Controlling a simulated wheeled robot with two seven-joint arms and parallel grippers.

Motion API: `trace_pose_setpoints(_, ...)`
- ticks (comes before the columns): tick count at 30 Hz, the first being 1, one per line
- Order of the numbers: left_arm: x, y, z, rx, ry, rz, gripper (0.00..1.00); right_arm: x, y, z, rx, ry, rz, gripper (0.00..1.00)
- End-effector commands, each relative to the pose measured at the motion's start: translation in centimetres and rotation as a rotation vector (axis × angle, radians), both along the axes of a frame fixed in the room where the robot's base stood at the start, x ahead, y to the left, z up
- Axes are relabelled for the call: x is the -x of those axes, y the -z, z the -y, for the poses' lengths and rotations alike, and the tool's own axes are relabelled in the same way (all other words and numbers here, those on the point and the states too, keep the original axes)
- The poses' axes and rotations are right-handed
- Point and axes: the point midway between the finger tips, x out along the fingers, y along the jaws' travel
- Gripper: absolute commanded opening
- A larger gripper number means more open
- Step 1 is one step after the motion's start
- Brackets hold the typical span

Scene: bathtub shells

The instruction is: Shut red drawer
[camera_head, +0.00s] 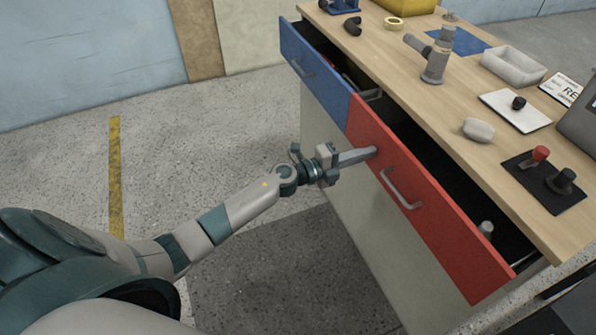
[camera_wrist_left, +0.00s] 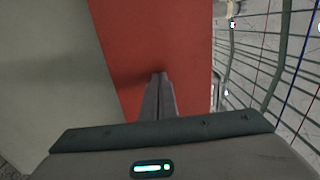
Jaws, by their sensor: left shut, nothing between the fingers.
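The red drawer (camera_head: 432,212) stands partly open under the worktop, with a dark gap behind its front panel and a grey bar handle (camera_head: 400,189) on the panel. A small grey object (camera_head: 486,228) shows inside it. My left gripper (camera_head: 372,152) is shut and empty, its fingertips at the panel's upper left part, left of the handle. In the left wrist view the shut fingers (camera_wrist_left: 159,80) point at the red panel (camera_wrist_left: 180,40); whether they touch it I cannot tell. My right gripper is not in view.
A blue drawer (camera_head: 313,72) to the left is also open. The worktop (camera_head: 450,130) holds a white tray (camera_head: 513,66), a grey scope-like device (camera_head: 436,60), a black pad (camera_head: 543,182) with knobs and other items. The floor left of the cabinet is clear.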

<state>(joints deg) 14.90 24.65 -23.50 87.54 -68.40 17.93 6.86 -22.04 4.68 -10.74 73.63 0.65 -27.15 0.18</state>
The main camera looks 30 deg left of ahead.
Motion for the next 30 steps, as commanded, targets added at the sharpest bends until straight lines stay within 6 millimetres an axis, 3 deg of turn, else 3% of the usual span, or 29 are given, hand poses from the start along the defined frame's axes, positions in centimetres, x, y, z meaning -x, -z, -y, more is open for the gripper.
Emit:
trace_pose_setpoints(6, -4.3, 0.0, 3.4, 0.002, 0.001, 0.001, 0.0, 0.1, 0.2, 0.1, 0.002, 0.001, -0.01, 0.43)
trace_pose_setpoints(12, -6.7, 0.1, 5.2, 0.002, 0.0, 0.0, 0.0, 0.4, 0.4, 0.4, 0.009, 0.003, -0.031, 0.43)
trace_pose_setpoints(30, -7.8, -0.3, 6.0, 0.003, -0.002, 0.004, 0.0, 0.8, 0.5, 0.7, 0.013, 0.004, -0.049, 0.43)
